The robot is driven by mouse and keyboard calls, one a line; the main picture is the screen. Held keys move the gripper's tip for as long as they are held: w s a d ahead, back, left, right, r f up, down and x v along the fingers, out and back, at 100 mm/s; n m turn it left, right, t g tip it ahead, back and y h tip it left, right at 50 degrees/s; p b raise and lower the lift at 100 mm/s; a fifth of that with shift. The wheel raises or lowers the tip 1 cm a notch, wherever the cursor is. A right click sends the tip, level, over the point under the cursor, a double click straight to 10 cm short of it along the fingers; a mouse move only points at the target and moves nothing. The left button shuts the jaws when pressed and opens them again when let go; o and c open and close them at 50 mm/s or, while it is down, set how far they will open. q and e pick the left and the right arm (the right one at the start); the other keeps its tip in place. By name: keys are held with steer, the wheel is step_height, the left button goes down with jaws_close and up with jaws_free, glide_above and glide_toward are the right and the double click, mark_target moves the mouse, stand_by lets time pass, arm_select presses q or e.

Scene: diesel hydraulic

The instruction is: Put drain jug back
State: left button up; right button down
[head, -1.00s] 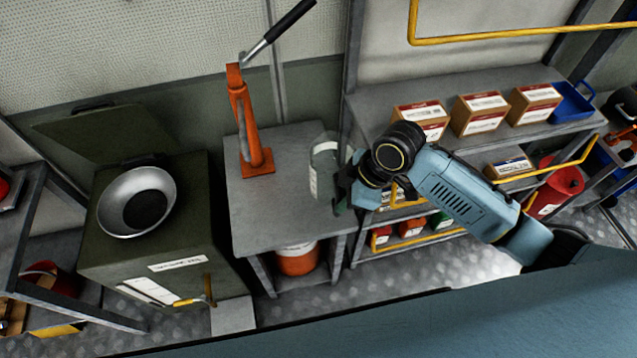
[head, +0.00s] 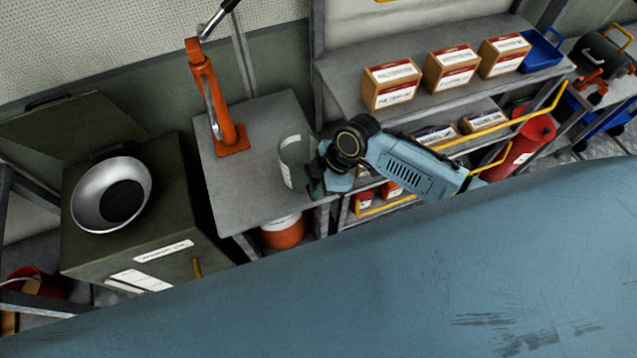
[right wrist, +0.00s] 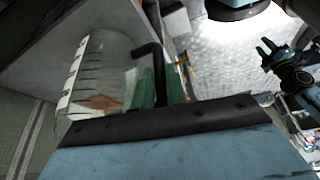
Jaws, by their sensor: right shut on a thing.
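The clear drain jug (head: 293,157), with a white scale strip, is at the right end of the grey metal table (head: 245,195). It looks upright; I cannot tell whether its base touches the top. My right gripper (head: 316,178) is at the jug's right side, shut on its dark handle. In the right wrist view the jug (right wrist: 98,75) shows its marks, with the dark handle (right wrist: 158,68) between the green fingers (right wrist: 160,92). My left gripper (right wrist: 266,53) appears far off at the right of that view, its green fingers apart.
An orange hand pump (head: 214,105) stands on the table, left of the jug. A dark green cabinet with a silver funnel bowl (head: 90,196) is further left. Shelves with cartons (head: 392,85) stand right. An orange bucket (head: 284,233) is under the table.

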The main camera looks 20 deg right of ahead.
steer(key=c, duration=1.9)
jaws_free()
steer(key=shift+f, duration=0.15)
steer(key=o, duration=0.5)
steer(key=p+v, duration=0.1)
steer(key=v, duration=1.1)
steer(key=shift+r, duration=0.25)
